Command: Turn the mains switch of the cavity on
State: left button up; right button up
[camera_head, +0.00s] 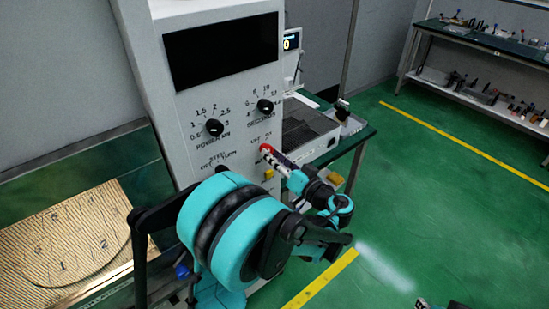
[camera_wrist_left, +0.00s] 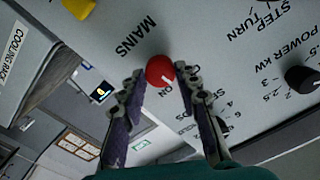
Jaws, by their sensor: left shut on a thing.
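The red mains switch (camera_head: 266,148) is a round knob low on the front of the white cabinet. It also shows in the left wrist view (camera_wrist_left: 160,70), near the word MAINS, with a pale line on its face slanting to the lower right. My left gripper (camera_head: 272,152) is at the knob, with one finger on each side and shut on it. In the left wrist view both fingertips (camera_wrist_left: 160,80) touch or nearly touch its sides. Lettering beside the knob is partly hidden by a finger. A small part of what appears to be my right gripper (camera_head: 438,304) shows at the bottom edge.
Black POWER KW (camera_head: 214,128) and SECONDS (camera_head: 265,106) knobs sit above on the panel. A yellow part (camera_head: 269,174) is just below the switch. A green bench (camera_head: 355,140) stands behind at the right. The green floor at the right is open.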

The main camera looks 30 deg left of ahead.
pick_arm(q)
jog(key=shift+m+b, duration=0.35)
jog(key=shift+m, duration=3.75)
jog(key=o, duration=1.2)
jog(key=shift+c, duration=0.2)
jog(key=v, duration=1.2)
